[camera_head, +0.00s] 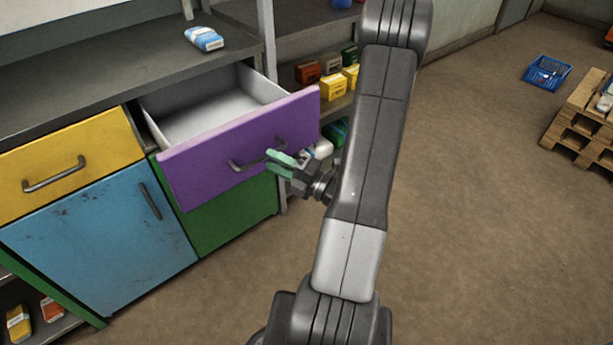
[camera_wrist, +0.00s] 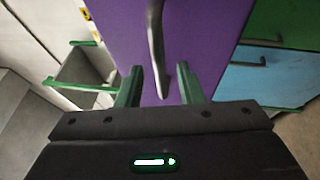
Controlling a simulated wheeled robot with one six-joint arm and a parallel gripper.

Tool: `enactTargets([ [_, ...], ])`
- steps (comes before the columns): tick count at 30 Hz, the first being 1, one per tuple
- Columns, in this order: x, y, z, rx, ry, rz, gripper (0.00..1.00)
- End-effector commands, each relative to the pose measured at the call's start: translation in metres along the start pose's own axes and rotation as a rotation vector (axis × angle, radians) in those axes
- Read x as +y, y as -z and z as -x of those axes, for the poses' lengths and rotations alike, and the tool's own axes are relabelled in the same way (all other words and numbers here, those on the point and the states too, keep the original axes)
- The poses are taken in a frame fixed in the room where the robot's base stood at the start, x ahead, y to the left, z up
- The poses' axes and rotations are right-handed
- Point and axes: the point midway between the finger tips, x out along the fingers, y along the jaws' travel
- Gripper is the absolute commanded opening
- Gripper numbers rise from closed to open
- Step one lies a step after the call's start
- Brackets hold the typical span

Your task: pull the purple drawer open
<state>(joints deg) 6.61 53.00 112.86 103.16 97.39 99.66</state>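The purple drawer (camera_head: 240,145) stands pulled out from the cabinet, and its pale, empty inside shows from above. Its dark bar handle (camera_head: 262,157) is on the front, partly behind my gripper. My gripper (camera_head: 279,162) is at the right end of the handle. In the wrist view the purple front (camera_wrist: 195,45) fills the middle, and the handle (camera_wrist: 156,50) runs down toward the space between my fingers. My gripper's green fingers (camera_wrist: 160,88) are apart, one on each side of the handle's lower end, with gaps showing. The fingers do not close on the handle.
A yellow drawer (camera_head: 70,165) and a blue door (camera_head: 100,240) are left of the purple drawer, with a green door (camera_head: 235,215) below it. Shelves with several small boxes (camera_head: 335,88) stand behind. A blue basket (camera_head: 547,73) and a pallet (camera_head: 585,125) are on the right; open floor lies between.

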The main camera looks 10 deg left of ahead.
Motion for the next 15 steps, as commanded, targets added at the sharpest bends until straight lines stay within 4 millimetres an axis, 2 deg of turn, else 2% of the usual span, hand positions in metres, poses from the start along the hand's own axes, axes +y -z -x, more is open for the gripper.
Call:
enactTargets([
  [6, 0.000, -0.001, 0.041, -0.005, 0.001, -0.001, 0.34],
  [15, 0.000, -0.001, 0.087, -0.004, 0.000, 0.000, 0.34],
])
